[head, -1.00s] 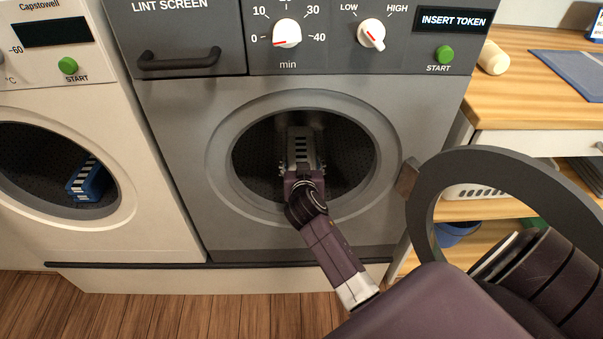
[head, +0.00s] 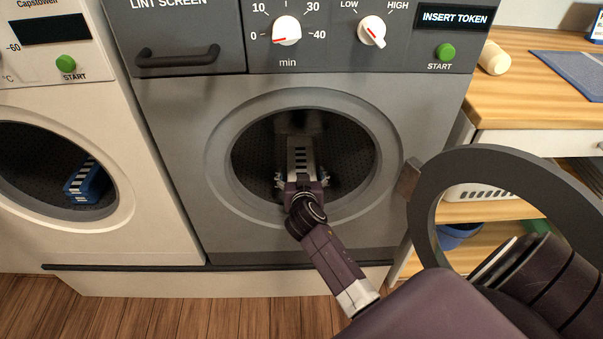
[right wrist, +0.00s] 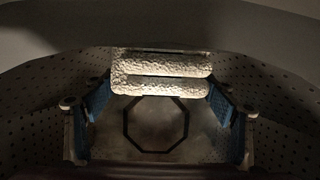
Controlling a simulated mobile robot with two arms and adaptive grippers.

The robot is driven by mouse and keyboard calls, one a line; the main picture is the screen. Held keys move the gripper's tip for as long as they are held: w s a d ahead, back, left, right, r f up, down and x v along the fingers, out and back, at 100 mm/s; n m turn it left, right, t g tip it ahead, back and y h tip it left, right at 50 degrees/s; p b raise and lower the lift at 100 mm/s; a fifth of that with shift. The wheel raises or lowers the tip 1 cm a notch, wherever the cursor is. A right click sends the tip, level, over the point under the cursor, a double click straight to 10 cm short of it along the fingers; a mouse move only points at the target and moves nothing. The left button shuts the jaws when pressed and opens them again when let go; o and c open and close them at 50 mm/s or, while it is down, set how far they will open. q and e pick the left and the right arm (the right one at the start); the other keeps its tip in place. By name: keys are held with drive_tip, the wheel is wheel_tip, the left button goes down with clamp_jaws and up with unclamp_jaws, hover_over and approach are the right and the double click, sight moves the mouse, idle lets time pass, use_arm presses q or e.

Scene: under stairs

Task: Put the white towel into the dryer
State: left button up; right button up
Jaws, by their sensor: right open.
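The white towel (right wrist: 160,68) shows in the right wrist view as a thick folded roll inside the dryer's perforated drum. In the head view only a dim patch beyond the gripper may be the towel. The grey dryer (head: 175,125) has its round door (head: 480,155) swung open to the right. My right gripper (head: 303,150) reaches through the opening into the drum. Its blue-padded fingers are spread wide in the right wrist view (right wrist: 160,105), with the towel past their tips; contact cannot be told. My left gripper is not in view.
A white washer (head: 130,190) with a blue-and-white striped item (head: 87,182) inside stands left of the dryer. A wooden counter (head: 520,95) with a blue mat (head: 570,72) is at right. The open door stands close to my right arm.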

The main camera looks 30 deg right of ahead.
drive_tip(key=shift+s+a, duration=0.1)
drive_tip(key=shift+s+a+r, duration=0.15)
drive_tip(key=shift+s+r, duration=0.05)
drive_tip(key=shift+s, duration=0.05)
use_arm(q)
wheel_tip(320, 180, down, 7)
drive_tip(key=p, duration=0.2)
use_arm(e)
drive_tip(key=v, duration=1.1)
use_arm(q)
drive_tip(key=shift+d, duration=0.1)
